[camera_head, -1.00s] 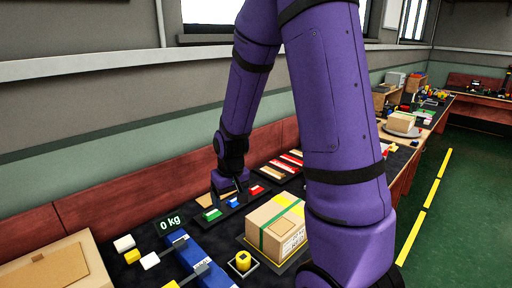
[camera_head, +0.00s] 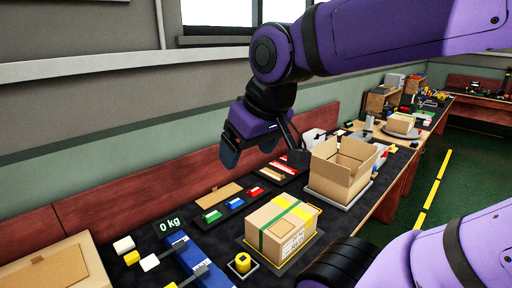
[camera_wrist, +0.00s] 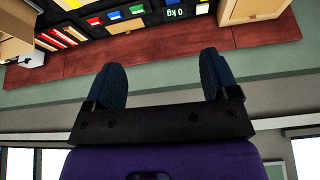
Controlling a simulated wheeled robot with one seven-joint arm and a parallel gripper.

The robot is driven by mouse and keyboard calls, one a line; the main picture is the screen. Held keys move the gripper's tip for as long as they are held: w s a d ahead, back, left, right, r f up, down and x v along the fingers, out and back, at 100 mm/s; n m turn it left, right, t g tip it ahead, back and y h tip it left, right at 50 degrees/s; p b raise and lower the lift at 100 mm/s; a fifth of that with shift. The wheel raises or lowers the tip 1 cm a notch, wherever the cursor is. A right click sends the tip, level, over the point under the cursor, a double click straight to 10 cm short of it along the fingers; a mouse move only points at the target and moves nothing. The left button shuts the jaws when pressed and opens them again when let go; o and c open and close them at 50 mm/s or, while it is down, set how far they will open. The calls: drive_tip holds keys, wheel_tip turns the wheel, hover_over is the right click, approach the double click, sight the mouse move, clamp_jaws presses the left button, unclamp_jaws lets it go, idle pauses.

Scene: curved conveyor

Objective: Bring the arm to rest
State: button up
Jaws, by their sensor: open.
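My purple arm is raised and bent over the bench in the head view. My gripper (camera_head: 232,146) hangs in the air above the back of the bench, in front of the wall and clear of the objects below. In the wrist view my gripper (camera_wrist: 163,85) shows two dark fingers spread wide apart with nothing between them. The wrist view looks towards the wall and the bench, which appear upside down.
The bench holds a taped box (camera_head: 283,228), an open carton (camera_head: 338,165), a blue scale-like device (camera_head: 186,258) reading 0 kg, a yellow cylinder (camera_head: 243,262) and small coloured blocks. A closed carton (camera_head: 58,272) stands at front left. The green floor (camera_head: 468,170) is clear.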

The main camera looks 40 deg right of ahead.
drive_tip(key=shift+s+a+r, duration=0.1)
drive_tip(key=shift+s+r, duration=0.15)
drive_tip(key=shift+s, duration=0.3)
drive_tip(key=shift+s+a+r, duration=0.1)
drive_tip(key=shift+s+r, duration=0.1)
drive_tip(key=shift+s, duration=0.3)
idle(0.4)
